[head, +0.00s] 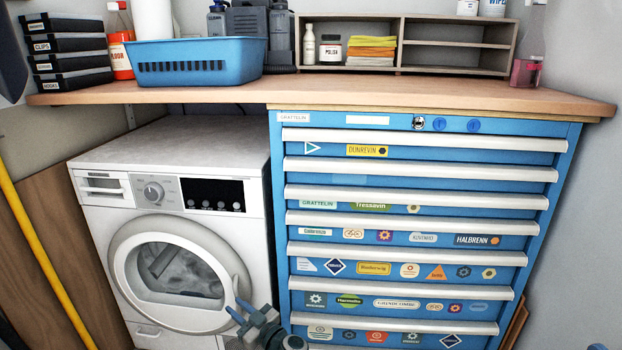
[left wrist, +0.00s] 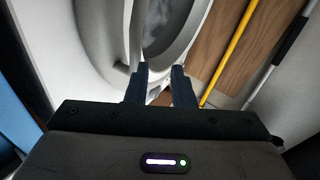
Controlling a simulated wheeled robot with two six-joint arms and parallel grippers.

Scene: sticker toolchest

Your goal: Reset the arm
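My left gripper (head: 231,303) is low in the head view, in front of the washing machine (head: 180,128) and just left of the blue tool chest (head: 276,215). In the left wrist view its two dark blue fingers (left wrist: 160,72) stand apart with nothing held between them. The washer's round door (left wrist: 188,25) is behind the fingers there; I cannot tell whether they touch it. My right gripper is not recognizable in either view; only a small dark blue sliver shows at the head view's bottom right edge.
A wooden worktop (head: 180,95) carries a blue basket (head: 200,62), bottles and a shelf unit (head: 400,42). The chest's drawers, covered in stickers, look shut. A yellow pole (head: 40,255) leans at the left, by a brown panel (head: 75,230).

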